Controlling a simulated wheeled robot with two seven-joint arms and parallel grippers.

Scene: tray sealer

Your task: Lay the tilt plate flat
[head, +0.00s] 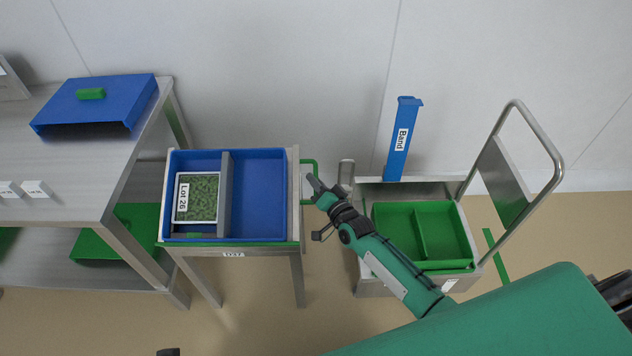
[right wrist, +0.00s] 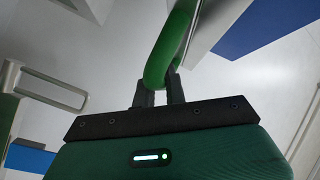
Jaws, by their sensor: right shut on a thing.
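My right gripper (head: 315,184) is shut on a green bar handle (head: 316,166) at the right side of the small steel stand (head: 296,215). In the right wrist view both dark fingers (right wrist: 160,88) meet at the green bar (right wrist: 170,38). The stand's top, which seems to be the tilt plate, is mostly hidden under a blue divided bin (head: 262,195); a green edge (head: 225,244) shows below the bin. I cannot tell its exact tilt. A small dark piece at the bottom edge may be my left gripper (head: 168,352); its jaws cannot be made out.
A white tray of green pieces marked "Lot 26" (head: 197,198) lies in the bin's left compartment. A steel table with a blue cover (head: 100,103) stands at left. At right are a cart with a green divided tray (head: 424,232) and an upright blue "Band" post (head: 402,140).

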